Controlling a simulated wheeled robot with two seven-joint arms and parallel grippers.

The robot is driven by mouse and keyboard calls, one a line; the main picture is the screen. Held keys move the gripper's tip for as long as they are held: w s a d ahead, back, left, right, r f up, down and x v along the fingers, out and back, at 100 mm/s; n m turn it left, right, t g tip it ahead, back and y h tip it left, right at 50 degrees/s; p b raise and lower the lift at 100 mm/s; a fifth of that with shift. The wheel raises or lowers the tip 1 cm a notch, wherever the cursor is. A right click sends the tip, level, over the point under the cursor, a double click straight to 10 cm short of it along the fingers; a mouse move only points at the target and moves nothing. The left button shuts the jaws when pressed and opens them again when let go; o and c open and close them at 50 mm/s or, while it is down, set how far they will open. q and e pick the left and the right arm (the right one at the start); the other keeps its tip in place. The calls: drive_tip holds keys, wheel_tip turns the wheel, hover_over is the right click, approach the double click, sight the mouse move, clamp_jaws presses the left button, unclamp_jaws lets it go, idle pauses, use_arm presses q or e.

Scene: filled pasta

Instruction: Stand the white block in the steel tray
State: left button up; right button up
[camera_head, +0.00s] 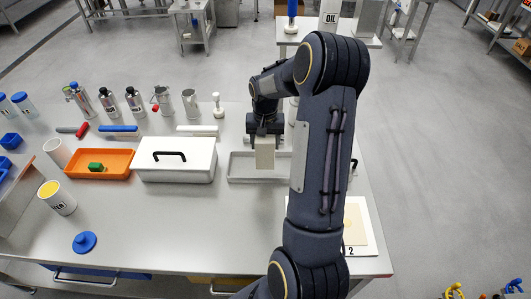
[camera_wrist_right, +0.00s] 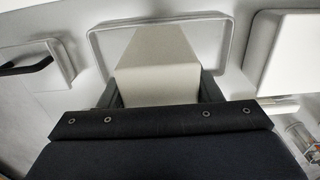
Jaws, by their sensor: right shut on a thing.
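The white block (camera_head: 265,153) is cream-coloured and upright in the head view, held in my right gripper (camera_head: 264,136). The gripper is shut on its upper part, above the steel tray (camera_head: 237,168). The tray is shallow and rectangular, and its right part is hidden by my right arm. In the right wrist view the block (camera_wrist_right: 158,75) extends away between the two dark fingers (camera_wrist_right: 160,92), with the tray rim (camera_wrist_right: 232,40) around its far end. I cannot tell whether the block's lower end touches the tray floor. My left gripper is not in view.
A white lidded box (camera_head: 175,168) with a black handle stands just left of the tray. Bottles and metal jugs line the back. A board marked 2 (camera_head: 357,225) lies at front right. The front middle is clear.

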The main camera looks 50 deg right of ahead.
use_arm(q)
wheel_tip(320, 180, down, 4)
drive_tip(key=b, duration=0.3)
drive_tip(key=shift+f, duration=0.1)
use_arm(e)
wheel_tip(320, 180, down, 8)
drive_tip(key=w+d, duration=0.2)
drive_tip(key=d, duration=0.1)
drive_tip(key=shift+w, duration=0.3)
drive_tip(key=shift+f+b, duration=0.15)
drive_tip(key=shift+b, duration=0.15)
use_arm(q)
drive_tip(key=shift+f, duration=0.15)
use_arm(e)
drive_tip(key=o, duration=1.2)
